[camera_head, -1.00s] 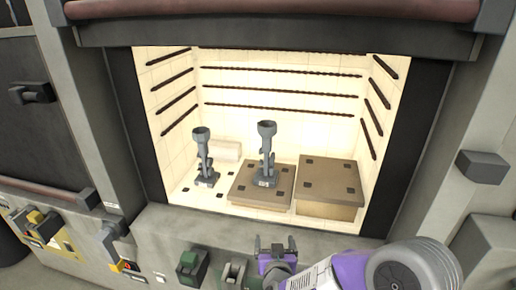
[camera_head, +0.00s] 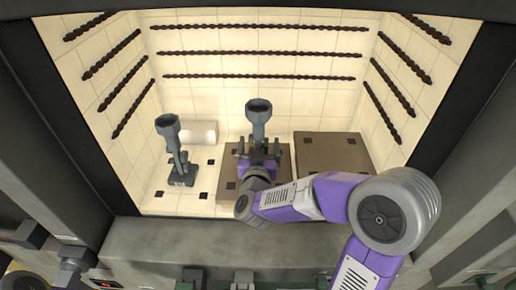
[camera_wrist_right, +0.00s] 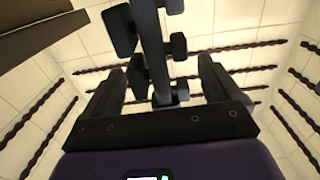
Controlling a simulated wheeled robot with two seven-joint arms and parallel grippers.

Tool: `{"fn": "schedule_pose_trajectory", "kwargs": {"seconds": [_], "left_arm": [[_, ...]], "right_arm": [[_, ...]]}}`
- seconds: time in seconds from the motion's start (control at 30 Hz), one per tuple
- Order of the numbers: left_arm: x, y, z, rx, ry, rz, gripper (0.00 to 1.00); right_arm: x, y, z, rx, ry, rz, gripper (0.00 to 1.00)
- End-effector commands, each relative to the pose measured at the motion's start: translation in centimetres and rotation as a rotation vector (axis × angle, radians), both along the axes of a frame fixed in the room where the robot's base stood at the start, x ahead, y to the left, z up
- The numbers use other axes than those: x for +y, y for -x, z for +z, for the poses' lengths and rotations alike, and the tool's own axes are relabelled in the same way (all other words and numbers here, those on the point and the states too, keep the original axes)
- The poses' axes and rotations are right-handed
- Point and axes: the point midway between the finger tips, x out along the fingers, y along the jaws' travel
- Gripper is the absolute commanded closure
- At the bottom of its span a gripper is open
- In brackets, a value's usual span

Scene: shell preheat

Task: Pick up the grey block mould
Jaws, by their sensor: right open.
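Two similar grey moulds with cup-shaped tops stand upright inside the lit furnace chamber. The middle grey mould (camera_head: 258,112) stands on a low brown block, and the left grey mould (camera_head: 175,150) stands on the chamber floor. My right gripper (camera_head: 258,150) is open at the middle mould, one finger on each side of its stem. In the right wrist view the dark mould stem (camera_wrist_right: 155,45) with its side lugs rises between the open fingers (camera_wrist_right: 160,78). I cannot tell whether either finger touches it. The mould's base is hidden behind my right gripper and arm. My left gripper is not in view.
The low brown block (camera_head: 229,187) carries the middle mould. A taller brown block (camera_head: 330,150) stands to its right. A white roll-like piece (camera_head: 199,132) lies at the back left. Dark rods (camera_head: 262,53) line the pale walls. Dark door frame edges flank the opening.

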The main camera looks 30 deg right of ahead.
Motion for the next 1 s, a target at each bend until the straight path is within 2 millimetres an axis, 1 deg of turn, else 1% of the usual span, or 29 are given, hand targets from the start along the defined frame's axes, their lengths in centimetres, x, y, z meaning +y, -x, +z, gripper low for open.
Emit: {"fn": "schedule_pose_trajectory", "kwargs": {"seconds": [0.03, 0.1, 0.17, 0.43, 0.9, 0.93, 1.0], "left_arm": [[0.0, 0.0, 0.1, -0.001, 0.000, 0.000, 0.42], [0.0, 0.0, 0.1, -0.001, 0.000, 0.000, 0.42], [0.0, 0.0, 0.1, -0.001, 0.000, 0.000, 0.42], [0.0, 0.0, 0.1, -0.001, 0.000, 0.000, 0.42], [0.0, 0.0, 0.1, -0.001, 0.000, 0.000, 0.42], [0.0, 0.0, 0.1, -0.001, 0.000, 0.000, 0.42], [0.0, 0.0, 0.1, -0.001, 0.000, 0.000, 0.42]], "right_arm": [[-0.5, -0.7, 0.1, 0.000, 0.000, -0.003, 0.10], [-0.9, -1.4, 0.0, 0.001, 0.000, -0.001, 0.10], [-1.2, -1.8, 0.0, 0.000, 0.000, -0.001, 0.10], [-1.3, -2.0, 0.0, 0.000, 0.000, 0.001, 0.10], [-1.3, -2.0, 0.0, 0.000, 0.000, 0.001, 0.82], [-1.3, -2.0, 0.2, -0.004, 0.001, 0.001, 0.83], [-1.3, -2.0, 0.2, -0.003, 0.001, 0.001, 0.83]]}}
